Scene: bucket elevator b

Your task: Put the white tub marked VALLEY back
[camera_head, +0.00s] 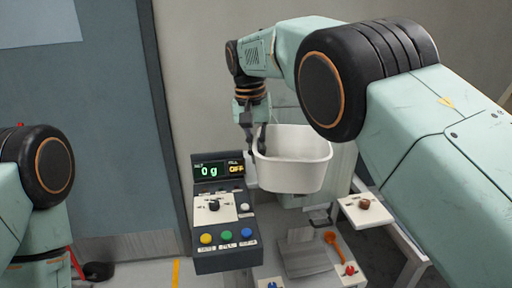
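The white tub (292,174) is upright at the centre, level with the top of the control box; no VALLEY marking can be read from this side. My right gripper (257,142) points down at the tub's left rim, one finger outside the wall and one inside. It appears shut on that rim, with the tub held above the metal tray. The tub looks empty, though its floor is mostly hidden. My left arm shows only at the left edge; its gripper is not in view.
A control box (222,222) reading 0 g and OFF, with knobs and coloured buttons, stands left of the tub. Below lie a grey metal tray (302,256) and an orange spoon (332,241). A small white shelf (364,211) with a brown knob is at right.

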